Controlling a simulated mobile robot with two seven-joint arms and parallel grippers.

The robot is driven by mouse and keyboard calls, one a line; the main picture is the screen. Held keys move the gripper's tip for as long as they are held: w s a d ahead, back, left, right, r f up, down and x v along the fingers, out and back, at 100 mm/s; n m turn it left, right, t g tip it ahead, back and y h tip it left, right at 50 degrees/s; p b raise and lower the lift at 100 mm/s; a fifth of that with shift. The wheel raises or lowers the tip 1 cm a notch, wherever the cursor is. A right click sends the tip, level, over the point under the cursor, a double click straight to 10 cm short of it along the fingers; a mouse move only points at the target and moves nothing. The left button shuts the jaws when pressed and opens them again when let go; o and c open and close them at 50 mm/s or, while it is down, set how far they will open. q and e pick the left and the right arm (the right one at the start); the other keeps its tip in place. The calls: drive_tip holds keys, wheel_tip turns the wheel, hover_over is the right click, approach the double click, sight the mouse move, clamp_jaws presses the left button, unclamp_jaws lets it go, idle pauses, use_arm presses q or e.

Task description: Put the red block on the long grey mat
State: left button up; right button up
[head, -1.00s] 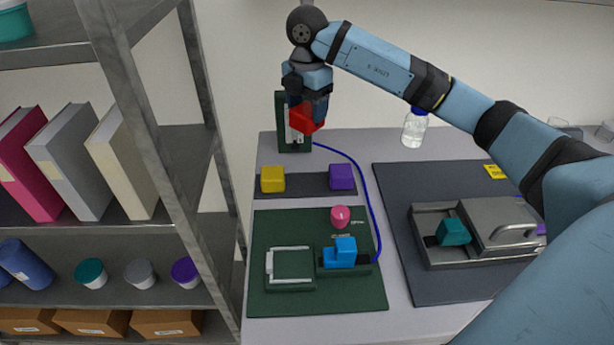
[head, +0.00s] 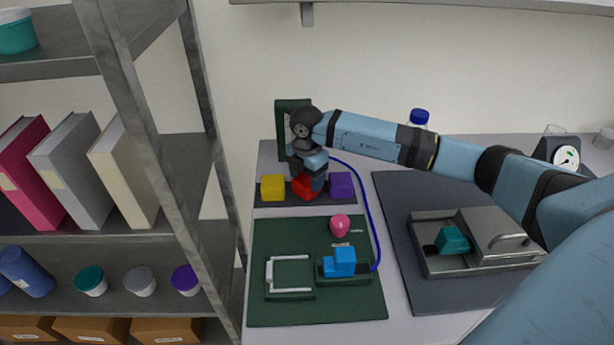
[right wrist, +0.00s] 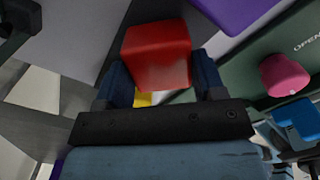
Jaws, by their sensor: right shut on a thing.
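My right gripper (head: 309,184) is shut on the red block (head: 303,188) and points down over the long grey mat (head: 325,197). The red block sits between a yellow block (head: 272,188) and a purple block (head: 341,185), both on the mat. In the right wrist view the red block (right wrist: 158,55) is between the two fingers (right wrist: 164,85). I cannot tell whether the red block touches the mat. My left gripper is not in view.
In front of the mat is a green board with a pink knob (head: 340,225), a blue block (head: 343,262) and a white frame (head: 290,274). A blue cable (head: 371,205) curves past the mat's right end. A metal case (head: 482,240) lies right. A shelf rack (head: 155,130) stands left.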

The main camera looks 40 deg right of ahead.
sight(307, 179)
drive_tip(key=shift+f, duration=0.2)
drive_tip(key=o, duration=1)
wheel_tip(307, 179, up, 12)
drive_tip(key=shift+r+b, duration=0.15)
drive_tip(key=shift+b, duration=0.3)
